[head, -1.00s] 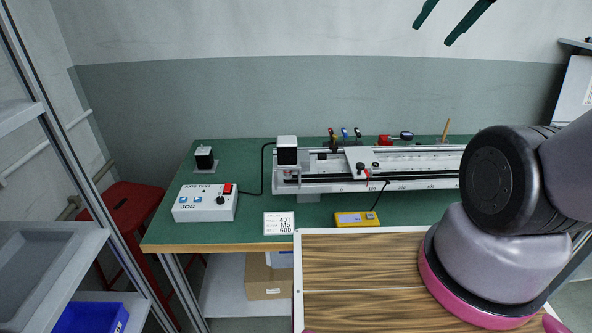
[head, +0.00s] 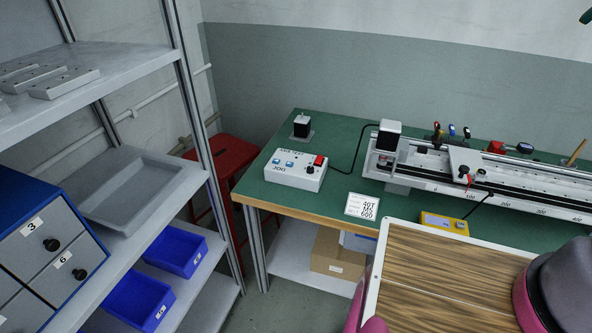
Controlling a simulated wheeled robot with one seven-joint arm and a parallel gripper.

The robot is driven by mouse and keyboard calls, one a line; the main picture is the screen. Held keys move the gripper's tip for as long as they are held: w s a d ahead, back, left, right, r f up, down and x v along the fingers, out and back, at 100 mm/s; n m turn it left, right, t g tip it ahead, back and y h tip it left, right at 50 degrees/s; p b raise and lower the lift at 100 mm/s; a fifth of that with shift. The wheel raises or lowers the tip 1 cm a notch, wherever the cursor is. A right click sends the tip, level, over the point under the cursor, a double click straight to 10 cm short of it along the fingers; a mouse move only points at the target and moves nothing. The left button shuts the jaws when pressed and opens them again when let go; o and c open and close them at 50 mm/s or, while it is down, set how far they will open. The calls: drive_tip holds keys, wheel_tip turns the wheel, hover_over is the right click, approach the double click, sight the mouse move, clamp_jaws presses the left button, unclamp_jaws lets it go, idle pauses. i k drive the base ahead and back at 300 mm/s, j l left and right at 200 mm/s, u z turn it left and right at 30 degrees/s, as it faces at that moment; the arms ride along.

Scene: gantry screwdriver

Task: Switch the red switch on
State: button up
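The red switch (head: 319,161) sits on the top right of a white control box (head: 294,177), which also has blue buttons and a black knob. The box stands on the left part of the green workbench (head: 337,153), with a black cable running from it toward the gantry. I cannot tell the switch's on or off position at this size. My gripper is not in view. Only part of my own body shows at the lower right.
The linear gantry (head: 500,190) lies along the bench. A yellow device (head: 444,223) and a white label card (head: 362,206) lie in front. A red stool (head: 222,155) stands left of the bench. Shelving with a grey tray (head: 140,190) and blue bins (head: 175,252) fills the left.

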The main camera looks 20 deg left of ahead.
sight(319, 158)
drive_tip(key=i+j+u, duration=0.1)
drive_tip(key=j+u, duration=0.25)
drive_tip(key=i+j+u, duration=0.15)
drive_tip(key=j+u, duration=0.15)
drive_tip(key=j, duration=0.15)
